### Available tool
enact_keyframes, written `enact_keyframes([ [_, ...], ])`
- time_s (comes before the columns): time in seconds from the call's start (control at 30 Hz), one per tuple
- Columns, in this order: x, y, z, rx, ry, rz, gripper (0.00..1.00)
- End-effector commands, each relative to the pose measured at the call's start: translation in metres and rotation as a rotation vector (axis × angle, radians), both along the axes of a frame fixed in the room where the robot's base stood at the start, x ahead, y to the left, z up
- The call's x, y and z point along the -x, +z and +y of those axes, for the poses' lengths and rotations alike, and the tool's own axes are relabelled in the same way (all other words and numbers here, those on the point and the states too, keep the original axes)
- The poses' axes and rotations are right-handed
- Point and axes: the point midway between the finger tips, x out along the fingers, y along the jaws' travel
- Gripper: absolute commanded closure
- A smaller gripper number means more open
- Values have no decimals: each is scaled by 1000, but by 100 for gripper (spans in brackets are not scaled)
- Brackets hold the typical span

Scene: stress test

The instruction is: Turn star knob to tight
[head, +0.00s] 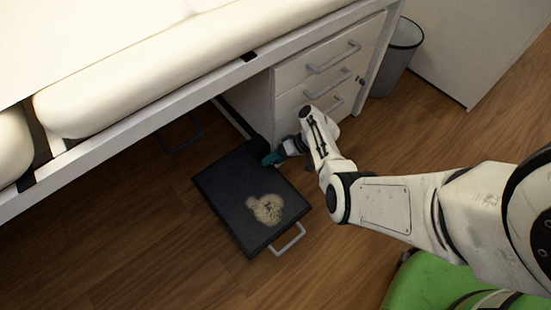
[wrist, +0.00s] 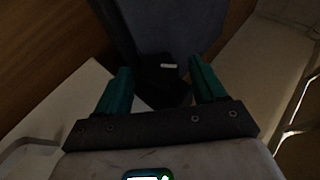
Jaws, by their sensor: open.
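A black knob-like shape (wrist: 165,85) with a short pale bar on it shows between my fingers in the wrist view. It looks like the star knob, but it is too dark to make out its lobes or its turn position. In the head view a small dark shape (head: 257,143) sits by the lower corner of the drawer cabinet, just beyond my fingertips; it may be the same knob. My gripper (wrist: 160,72) is open, with one teal finger on each side of the dark shape. I cannot tell whether they touch it. In the head view my gripper (head: 268,159) is partly hidden by my wrist.
A dark flat case (head: 225,195) with a tan picture and a grey handle (head: 288,240) lies on the wooden floor below my gripper. A white drawer cabinet (head: 290,75) stands close behind, under the bed frame (head: 160,105). A grey bin (head: 398,58) stands at the upper right.

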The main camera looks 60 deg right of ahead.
Motion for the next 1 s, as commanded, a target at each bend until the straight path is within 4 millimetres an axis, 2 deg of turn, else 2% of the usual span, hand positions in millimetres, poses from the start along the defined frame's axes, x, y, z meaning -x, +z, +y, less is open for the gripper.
enact_keyframes([
  [0.17, 2, 4, -3, 0, -1, -1, 30],
  [0.27, 8, 13, -9, 2, -3, -1, 30],
  [0.5, 33, 45, -32, 0, -4, -1, 30],
  [0.7, 50, 65, -47, 0, -2, 0, 30],
  [1.0, 59, 72, -55, 0, 0, 0, 30],
])
